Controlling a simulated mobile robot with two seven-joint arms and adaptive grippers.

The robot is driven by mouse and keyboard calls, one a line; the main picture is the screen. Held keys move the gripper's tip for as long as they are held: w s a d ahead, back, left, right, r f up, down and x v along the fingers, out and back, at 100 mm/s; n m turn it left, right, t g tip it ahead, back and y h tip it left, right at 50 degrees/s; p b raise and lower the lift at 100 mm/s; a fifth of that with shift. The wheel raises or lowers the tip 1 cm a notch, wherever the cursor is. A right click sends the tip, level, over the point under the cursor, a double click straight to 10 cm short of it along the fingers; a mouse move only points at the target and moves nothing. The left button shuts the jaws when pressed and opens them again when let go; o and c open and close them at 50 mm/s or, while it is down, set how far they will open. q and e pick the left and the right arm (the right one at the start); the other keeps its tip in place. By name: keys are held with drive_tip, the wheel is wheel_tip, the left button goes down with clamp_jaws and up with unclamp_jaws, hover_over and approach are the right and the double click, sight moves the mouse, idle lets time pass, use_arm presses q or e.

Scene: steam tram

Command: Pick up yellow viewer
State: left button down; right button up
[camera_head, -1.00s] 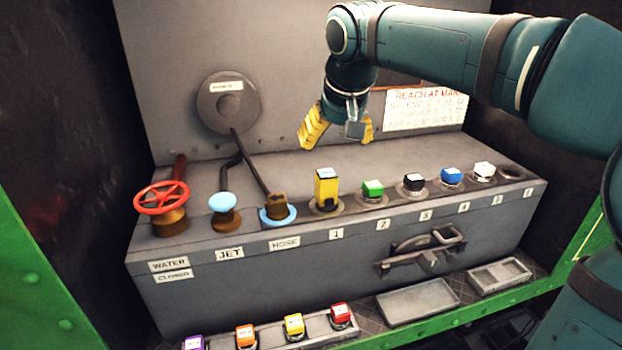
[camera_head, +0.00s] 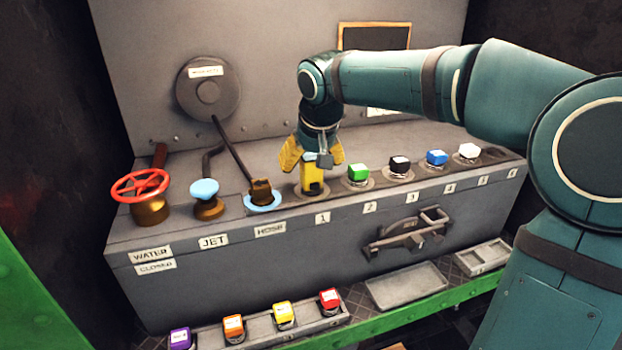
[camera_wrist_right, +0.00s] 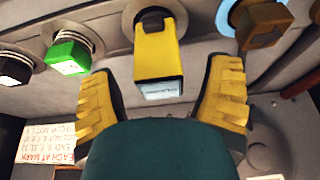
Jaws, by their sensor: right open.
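The yellow viewer (camera_head: 312,178) stands upright in the socket above label 1 on the grey box. It also shows in the right wrist view (camera_wrist_right: 158,57), between the two finger lines. My right gripper (camera_head: 312,160) is open, with its yellow fingers on either side of the viewer's upper part. In the right wrist view the right gripper (camera_wrist_right: 165,95) has a clear gap between each finger and the viewer. My left gripper is not in view.
A green block (camera_head: 358,173) stands close to the right, with black, blue and white ones beyond. The hose lever (camera_head: 261,192) is close on the left. The blue jet knob (camera_head: 205,189) and red wheel (camera_head: 140,185) are further left. Colored blocks sit in a rack (camera_head: 262,329) below.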

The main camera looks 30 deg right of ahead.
sight(310, 170)
drive_tip(key=x, duration=0.3)
drive_tip(key=shift+s, duration=0.1)
clamp_jaws()
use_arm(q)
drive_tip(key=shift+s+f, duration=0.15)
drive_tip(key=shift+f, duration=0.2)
